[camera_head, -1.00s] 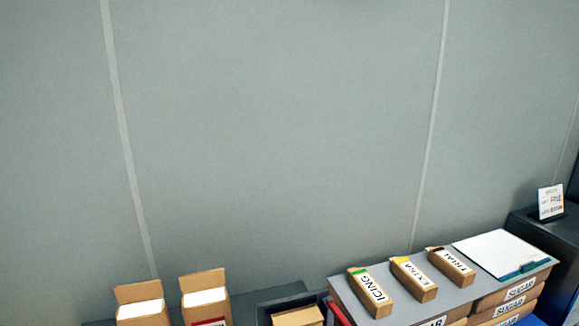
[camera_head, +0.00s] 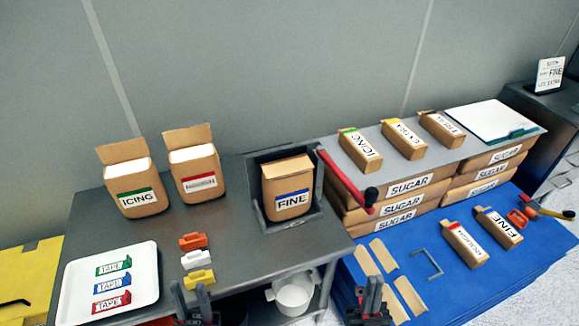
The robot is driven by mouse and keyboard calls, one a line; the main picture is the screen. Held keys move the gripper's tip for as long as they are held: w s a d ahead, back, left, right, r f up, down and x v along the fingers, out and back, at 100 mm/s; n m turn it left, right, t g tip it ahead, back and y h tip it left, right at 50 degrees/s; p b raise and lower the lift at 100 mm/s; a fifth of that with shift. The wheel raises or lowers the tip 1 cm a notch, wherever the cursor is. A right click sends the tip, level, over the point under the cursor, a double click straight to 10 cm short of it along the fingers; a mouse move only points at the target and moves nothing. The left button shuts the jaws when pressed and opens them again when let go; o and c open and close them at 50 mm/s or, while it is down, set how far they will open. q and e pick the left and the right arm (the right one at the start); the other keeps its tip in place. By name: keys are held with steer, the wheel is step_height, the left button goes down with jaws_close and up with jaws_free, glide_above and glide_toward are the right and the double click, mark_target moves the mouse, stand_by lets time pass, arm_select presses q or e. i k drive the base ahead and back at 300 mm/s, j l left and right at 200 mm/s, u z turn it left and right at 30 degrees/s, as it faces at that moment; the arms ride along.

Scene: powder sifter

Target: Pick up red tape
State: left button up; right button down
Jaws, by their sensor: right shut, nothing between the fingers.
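A small red labelled piece (camera_head: 110,305) lies on the white tray (camera_head: 75,308) at the left, below a blue piece (camera_head: 112,286) and a green piece (camera_head: 113,267). A red-orange object (camera_head: 518,219), possibly a tape roll or dispenser, lies on the blue mat at the far right. I cannot tell which of these is the red tape. My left gripper (camera_head: 191,292) is at the bottom edge, right of the tray, with its fingers apart and empty. My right gripper (camera_head: 371,289) is shut and empty at the bottom, over the blue mat's left part.
Orange (camera_head: 193,241), white (camera_head: 195,259) and yellow (camera_head: 199,279) pieces lie on the grey table (camera_head: 235,235). Open bags (camera_head: 137,202) stand behind. A red-handled lever (camera_head: 345,180) juts beside the stacked sugar boxes (camera_head: 410,187). The blue mat (camera_head: 455,295) has free room at front.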

mark_target(122, 299)
steer(key=u, duration=1.5)
steer(key=z, duration=1.55)
steer(key=u, duration=1.55)
steer(key=j+z, duration=0.3)
steer(key=i+j+z, duration=0.1)
steer(key=j+z, duration=0.15)
steer(key=j, duration=0.2)
